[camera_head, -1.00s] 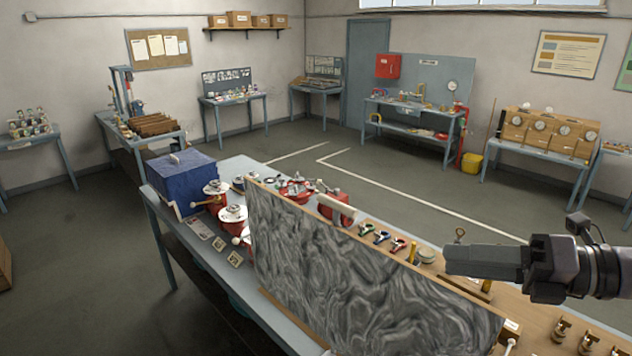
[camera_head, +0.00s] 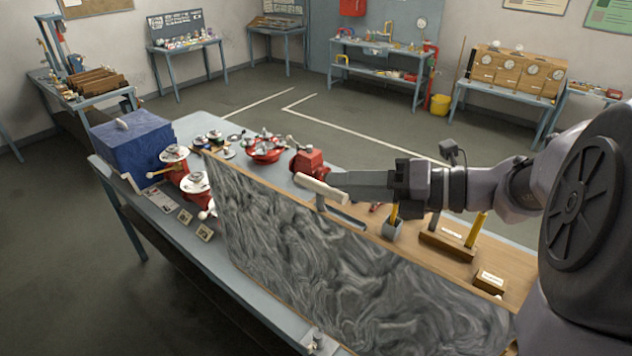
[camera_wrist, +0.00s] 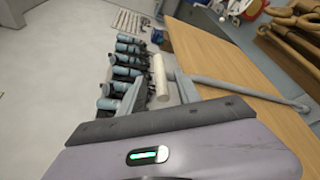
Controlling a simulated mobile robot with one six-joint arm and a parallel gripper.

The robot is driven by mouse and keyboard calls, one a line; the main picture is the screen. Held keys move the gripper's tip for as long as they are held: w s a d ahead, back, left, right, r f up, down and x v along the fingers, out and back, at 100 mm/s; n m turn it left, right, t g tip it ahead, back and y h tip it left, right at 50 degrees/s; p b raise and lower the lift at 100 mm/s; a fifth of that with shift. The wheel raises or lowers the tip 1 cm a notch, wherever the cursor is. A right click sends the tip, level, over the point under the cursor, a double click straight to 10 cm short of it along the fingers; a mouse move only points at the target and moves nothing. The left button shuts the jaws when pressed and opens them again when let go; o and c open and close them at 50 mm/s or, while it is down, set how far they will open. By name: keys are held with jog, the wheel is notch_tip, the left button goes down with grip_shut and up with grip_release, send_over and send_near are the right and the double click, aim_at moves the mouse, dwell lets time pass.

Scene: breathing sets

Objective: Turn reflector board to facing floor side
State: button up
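The reflector board (camera_head: 320,260) is a large grey, crinkled metallic sheet with a wooden edge. It stands upright along the near side of the bench, its crinkled face toward the head camera. A cream cylindrical handle (camera_head: 320,188) sits at its top edge on a grey metal arm. The handle also shows in the wrist view (camera_wrist: 160,80), with a grey rod running off to the right. My gripper (camera_head: 325,183) is at the handle. In the wrist view its fingers (camera_wrist: 160,92) stand apart on either side of the handle, and contact is not clear.
Side tables line the far walls. The floor (camera_head: 250,100) between is clear.

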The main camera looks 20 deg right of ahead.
aim_at(317, 181)
jog(key=x, duration=0.5)
jog(key=shift+w+a+f, duration=0.1)
jog(key=shift+w+a, duration=0.1)
jog(key=shift+a, duration=0.1)
jog(key=shift+c, duration=0.4)
grip_shut()
dwell(0.6)
